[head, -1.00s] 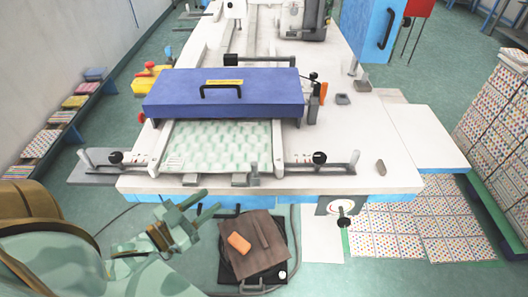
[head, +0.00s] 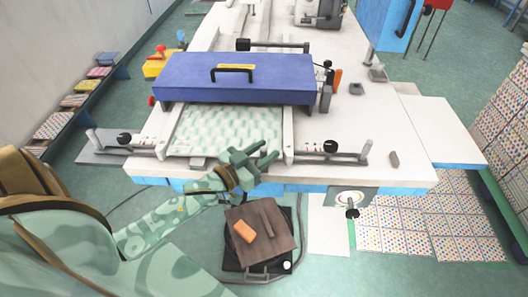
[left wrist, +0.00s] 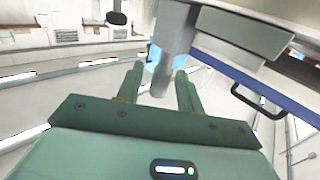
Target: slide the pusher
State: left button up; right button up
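My left gripper (head: 270,151) is at the front edge of the white machine table, over the front of the patterned green-white sheet. In the left wrist view its two fingers (left wrist: 159,72) stand apart, with a grey round post (left wrist: 172,45) between them. The post seems to be the pusher's handle. I cannot tell whether the fingers touch it. In the head view the gripper hides the post. The patterned sheet (head: 222,130) lies flat between two white side rails, partly under the blue cover (head: 235,80). My right gripper is not in view.
Black-knobbed rods (head: 126,138) flank the sheet on the table's front, with another knob (head: 331,146) on the right. A brown board with an orange block (head: 243,231) lies below the front edge. A blue cabinet (head: 385,27) stands at the back right.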

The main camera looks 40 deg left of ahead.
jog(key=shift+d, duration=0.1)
pick_arm(q)
grip_shut()
jog(key=w+a, duration=0.2)
jog(key=w, duration=0.1)
jog(key=shift+w, duration=0.25)
grip_release()
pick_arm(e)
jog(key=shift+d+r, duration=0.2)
pick_arm(q)
jog(key=shift+s, duration=0.1)
